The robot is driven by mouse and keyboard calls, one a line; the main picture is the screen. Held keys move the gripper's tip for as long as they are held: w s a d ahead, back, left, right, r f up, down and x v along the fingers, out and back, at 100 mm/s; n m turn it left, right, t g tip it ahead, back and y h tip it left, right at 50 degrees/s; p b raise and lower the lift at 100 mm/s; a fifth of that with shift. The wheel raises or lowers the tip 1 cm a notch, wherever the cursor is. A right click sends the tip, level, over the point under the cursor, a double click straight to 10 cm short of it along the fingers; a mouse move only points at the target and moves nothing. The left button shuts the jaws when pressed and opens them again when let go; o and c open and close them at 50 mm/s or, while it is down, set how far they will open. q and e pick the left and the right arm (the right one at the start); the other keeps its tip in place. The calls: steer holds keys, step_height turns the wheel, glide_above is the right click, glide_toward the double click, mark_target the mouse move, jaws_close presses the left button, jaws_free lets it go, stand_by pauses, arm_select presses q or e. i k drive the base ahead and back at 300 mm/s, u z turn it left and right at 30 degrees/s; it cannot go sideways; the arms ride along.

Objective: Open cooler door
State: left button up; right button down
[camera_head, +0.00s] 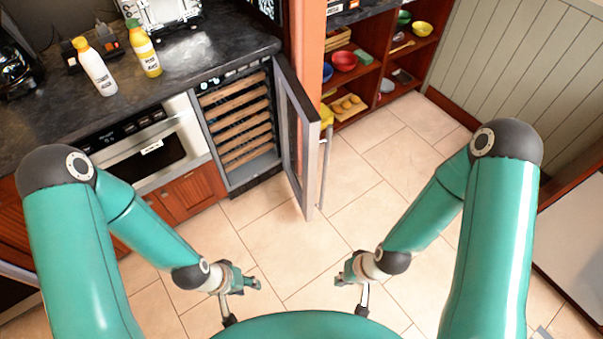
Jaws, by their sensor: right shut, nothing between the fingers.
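The cooler (240,128) is built in under the dark counter, with wooden racks inside. Its glass door (294,140) stands wide open, swung out to the right of the cabinet, with a long vertical bar handle (325,168) on its outer side. My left gripper (254,284) is low in the view, in front of the cooler and apart from the door; its fingers are too small to tell open from shut. My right gripper (341,281) is shut and empty, below and to the right of the door's lower edge, touching nothing.
A stainless microwave drawer (150,150) is left of the cooler. A white bottle (95,68) and a yellow bottle (144,50) stand on the counter (215,45). Red shelves (368,78) with bowls are behind the door. The tiled floor (375,150) right of the door is clear.

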mark_target(288, 85)
steer(key=u, duration=0.45)
steer(key=i, duration=1.4)
steer(key=z, duration=0.2)
